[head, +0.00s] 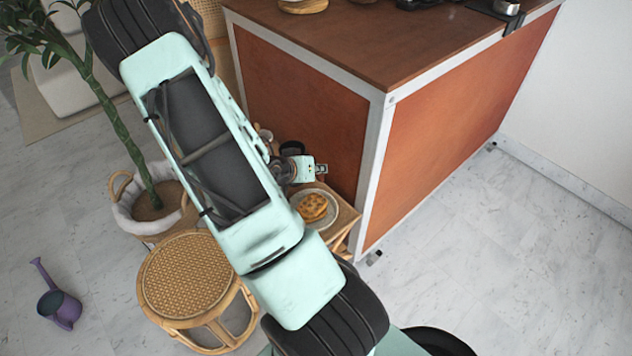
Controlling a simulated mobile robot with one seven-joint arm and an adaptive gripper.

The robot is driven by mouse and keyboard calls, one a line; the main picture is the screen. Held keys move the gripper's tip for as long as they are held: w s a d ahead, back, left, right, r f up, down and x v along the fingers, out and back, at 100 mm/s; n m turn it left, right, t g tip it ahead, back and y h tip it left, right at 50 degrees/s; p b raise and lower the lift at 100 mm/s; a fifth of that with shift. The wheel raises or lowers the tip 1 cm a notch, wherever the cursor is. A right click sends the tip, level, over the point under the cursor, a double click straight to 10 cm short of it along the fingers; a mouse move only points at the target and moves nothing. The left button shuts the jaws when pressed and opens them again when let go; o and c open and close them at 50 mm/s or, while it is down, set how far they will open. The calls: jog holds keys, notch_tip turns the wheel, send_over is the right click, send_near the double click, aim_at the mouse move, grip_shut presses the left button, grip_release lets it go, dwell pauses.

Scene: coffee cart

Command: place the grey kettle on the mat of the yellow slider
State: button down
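I cannot make out a grey kettle. I see no yellow slider or its mat. My gripper (320,169) shows only as a small part at the end of my mint-green arm, low beside the orange counter side and above the small wooden table. It is too small to tell whether its fingers are open or shut. My arm crosses the middle of the view and hides part of the area behind it.
The brown counter top (400,40) has a wooden board (303,5) and dark items at its cut-off far edge. A plate (327,220) with waffles (312,207) lies on the small table (346,228). A wicker stool (190,270), potted plant (152,208) and purple watering can (60,308) stand left.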

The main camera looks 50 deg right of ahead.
jog(key=shift+w+d+f+b, duration=0.3)
jog(key=shift+f+b, duration=0.05)
jog(key=shift+f, duration=0.6)
jog(key=shift+w+d+f+b, duration=0.25)
jog(key=shift+w+f+b, duration=0.1)
jog(key=shift+f, duration=0.65)
jog(key=shift+w+d+f+b, duration=0.3)
jog(key=shift+f, duration=0.65)
jog(key=shift+f, duration=0.1)
jog(key=c, duration=2.2)
grip_release()
